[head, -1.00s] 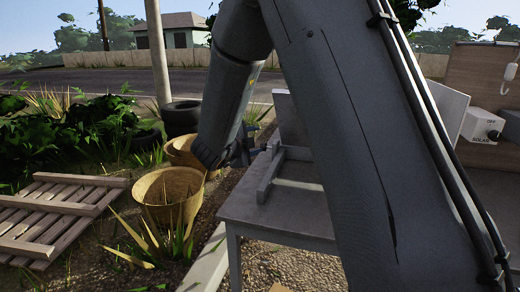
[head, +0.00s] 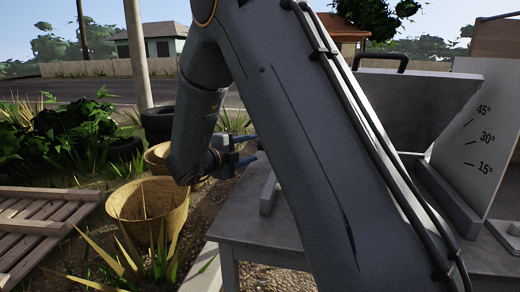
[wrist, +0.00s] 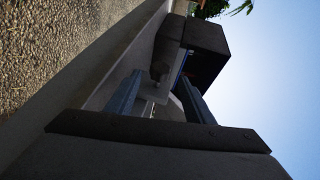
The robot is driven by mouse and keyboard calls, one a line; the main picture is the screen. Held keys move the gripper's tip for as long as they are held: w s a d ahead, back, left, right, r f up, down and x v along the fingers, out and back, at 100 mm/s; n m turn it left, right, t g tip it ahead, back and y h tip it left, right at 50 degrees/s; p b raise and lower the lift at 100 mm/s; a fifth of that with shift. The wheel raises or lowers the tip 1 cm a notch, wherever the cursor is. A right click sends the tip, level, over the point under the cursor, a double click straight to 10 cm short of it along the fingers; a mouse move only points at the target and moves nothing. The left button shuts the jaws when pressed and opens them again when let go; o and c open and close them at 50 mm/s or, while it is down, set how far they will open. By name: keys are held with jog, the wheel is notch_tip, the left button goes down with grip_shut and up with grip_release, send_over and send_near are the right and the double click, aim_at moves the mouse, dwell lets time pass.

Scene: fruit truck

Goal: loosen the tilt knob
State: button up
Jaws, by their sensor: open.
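A grey tilting panel (head: 415,105) with a dark handle on its top edge leans up at the right of the head view. A white angle plate (head: 478,150) marked 15°, 30° and 45° stands beside it. I cannot make out the tilt knob for certain; my arm covers much of the panel's left side. My gripper (head: 253,148) is open beside the left end of the bench, apart from the panel.
A grey bench (head: 265,232) stands below my arm, with a low block (head: 268,195) on its left end. Two woven baskets, the nearer one (head: 145,215) clearer, stand on the ground left of my gripper. A wooden pallet (head: 35,235) lies further left.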

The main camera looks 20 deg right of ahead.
jog(key=x, duration=0.6)
jog(key=shift+w+d+f, duration=0.1)
jog(key=shift+w+d, duration=0.15)
jog(key=shift+c, duration=0.2)
jog(key=c, duration=1)
